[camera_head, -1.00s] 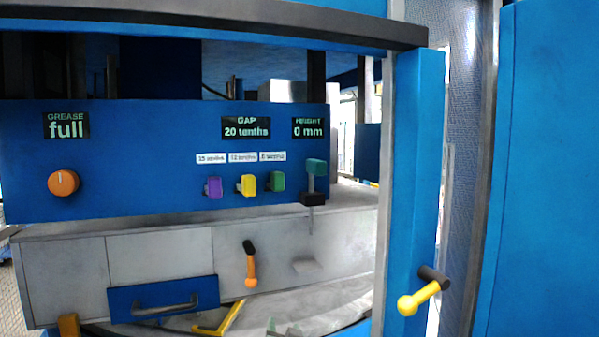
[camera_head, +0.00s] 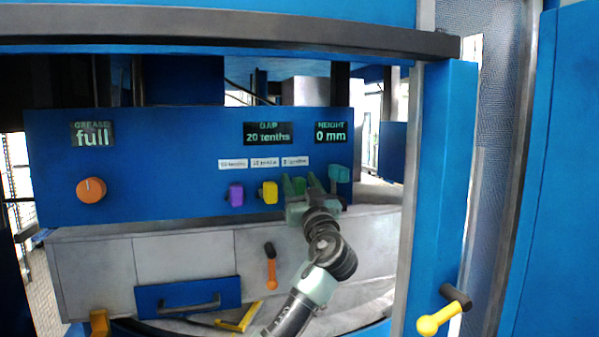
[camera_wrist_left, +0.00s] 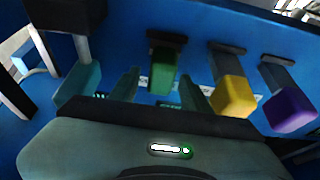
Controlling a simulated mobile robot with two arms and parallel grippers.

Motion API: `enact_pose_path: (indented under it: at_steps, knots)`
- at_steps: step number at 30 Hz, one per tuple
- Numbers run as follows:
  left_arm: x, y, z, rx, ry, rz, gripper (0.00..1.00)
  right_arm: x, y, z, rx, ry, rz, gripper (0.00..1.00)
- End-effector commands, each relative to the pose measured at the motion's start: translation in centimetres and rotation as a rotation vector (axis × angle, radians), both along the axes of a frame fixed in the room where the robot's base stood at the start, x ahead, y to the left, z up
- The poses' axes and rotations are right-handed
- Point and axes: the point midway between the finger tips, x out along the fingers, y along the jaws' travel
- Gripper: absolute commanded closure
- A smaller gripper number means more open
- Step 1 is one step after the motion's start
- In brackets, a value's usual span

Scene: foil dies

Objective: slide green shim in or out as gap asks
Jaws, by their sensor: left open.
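The green shim (camera_wrist_left: 163,72) sticks out of the blue panel (camera_head: 170,190) and shows between my left fingers in the left wrist view. In the head view the shim (camera_head: 299,184) is mostly covered by my left gripper (camera_head: 300,186), which is at the panel. My left gripper is open, with one finger on each side of the shim (camera_wrist_left: 160,90); contact is not visible. The gap display (camera_head: 268,133) reads 20 tenths. My right gripper is not in view.
A yellow shim (camera_head: 269,192) and a purple shim (camera_head: 236,194) are left of the green one. A teal-handled part (camera_head: 339,174) is close on its right. Small labels (camera_head: 263,163) above are hard to read. An orange knob (camera_head: 91,190) is far left.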

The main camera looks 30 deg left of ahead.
Motion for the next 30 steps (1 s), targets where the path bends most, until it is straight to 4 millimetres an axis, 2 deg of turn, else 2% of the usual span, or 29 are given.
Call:
enact_pose_path:
  at_steps: [2,11,16,17,30]
  knots:
    - [0.36,0.41,0.33,0.000,0.001,0.000,0.53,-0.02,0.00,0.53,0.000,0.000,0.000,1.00]
    - [0.54,0.62,0.21,-0.001,0.001,-0.001,0.53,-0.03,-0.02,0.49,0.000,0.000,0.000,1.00]
    - [0.54,0.61,0.21,-0.001,0.001,0.000,0.97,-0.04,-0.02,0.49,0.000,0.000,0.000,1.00]
    - [0.53,0.61,0.22,-0.001,0.001,-0.001,1.00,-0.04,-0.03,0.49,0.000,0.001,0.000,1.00]
    - [0.52,0.60,0.22,-0.001,0.001,-0.001,1.00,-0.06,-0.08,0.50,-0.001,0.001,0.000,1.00]
